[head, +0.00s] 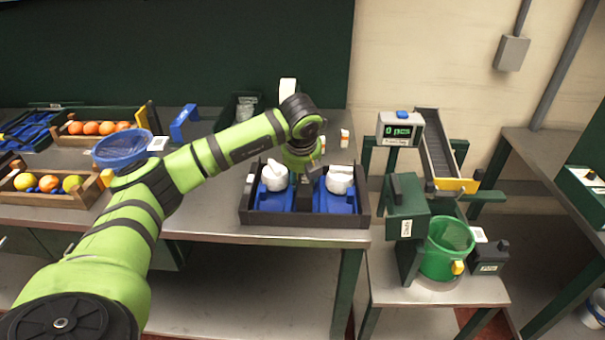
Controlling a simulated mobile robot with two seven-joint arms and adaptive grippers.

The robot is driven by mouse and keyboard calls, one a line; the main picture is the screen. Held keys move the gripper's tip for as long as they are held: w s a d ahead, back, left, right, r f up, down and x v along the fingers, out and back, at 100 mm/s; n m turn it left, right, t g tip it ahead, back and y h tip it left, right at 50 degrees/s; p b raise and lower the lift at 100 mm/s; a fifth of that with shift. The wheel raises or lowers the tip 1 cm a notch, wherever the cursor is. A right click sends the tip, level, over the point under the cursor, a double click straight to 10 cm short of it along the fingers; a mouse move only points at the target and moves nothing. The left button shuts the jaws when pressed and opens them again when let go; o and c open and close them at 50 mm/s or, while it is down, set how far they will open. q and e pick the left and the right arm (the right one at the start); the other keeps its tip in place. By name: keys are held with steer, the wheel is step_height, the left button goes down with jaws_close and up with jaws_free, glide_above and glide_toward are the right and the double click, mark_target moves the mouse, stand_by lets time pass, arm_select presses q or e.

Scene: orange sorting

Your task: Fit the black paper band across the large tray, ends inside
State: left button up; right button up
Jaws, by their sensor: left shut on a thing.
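A wide black tray (345,219) sits on the workbench near its front right corner. Two blue holders (334,202) lie in it side by side, each with a white rounded item on top, one at left (274,176) and one at right (339,180). My left gripper (304,172) is over the middle of the tray, pointing down and shut on a dark piece between the white items, seemingly the black paper band (305,195). The arm and gripper hide much of the piece, and I cannot tell whether its ends touch the tray. My right gripper is not in view.
Wooden fruit crates (45,198) and a blue net bowl (122,148) stand at left. A counter display (399,130), a chute (440,145) and a green bucket (447,250) stand right of the bench. Bare bench top (215,222) lies left of the tray.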

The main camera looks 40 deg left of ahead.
arm_select(q)
steer(key=shift+f, duration=0.3)
steer(key=o, duration=0.9)
steer(key=shift+c, duration=0.2)
steer(key=o, duration=0.4)
steer(key=shift+r, duration=0.15)
steer(key=shift+r+p, duration=2.25)
steer(key=shift+r, duration=1.7)
